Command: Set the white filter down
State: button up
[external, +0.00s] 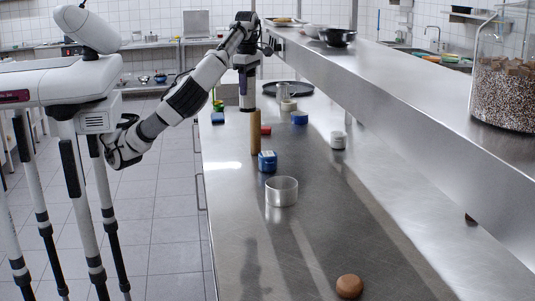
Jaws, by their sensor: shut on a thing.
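My gripper (247,103) points down over the left side of the steel counter (320,240), towards its far half. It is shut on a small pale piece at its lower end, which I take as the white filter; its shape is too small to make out. A tan upright cylinder (255,132) stands just in front and hides part of the gripper's tip. I cannot tell how far the held piece is above the counter.
A blue box (267,161), an open metal ring or pot (281,191) and a white cup (338,140) stand nearby. A round brown thing (349,286) lies at the front. A dark tray (288,88) is behind. A steel shelf (420,80) overhangs the right.

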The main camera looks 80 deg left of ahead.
jog(key=w+a+p, duration=0.1)
jog(key=w+a, duration=0.6)
jog(key=a, duration=0.4)
jog(key=a+p, duration=0.3)
jog(key=a, duration=2.1)
jog(key=shift+s+a+f+b, duration=0.1)
jog(key=shift+f+b, duration=0.15)
jog(key=shift+f, duration=4.05)
jog(key=shift+s+d+f+b, duration=0.1)
jog(key=shift+f+b, duration=0.1)
jog(key=shift+f, duration=4.05)
jog(key=shift+s+a+f+b, duration=0.1)
jog(key=shift+f+b, duration=0.15)
jog(key=shift+f, duration=4.05)
jog(key=o, duration=1.1)
jog(key=shift+f, duration=0.1)
jog(key=shift+c, duration=0.2)
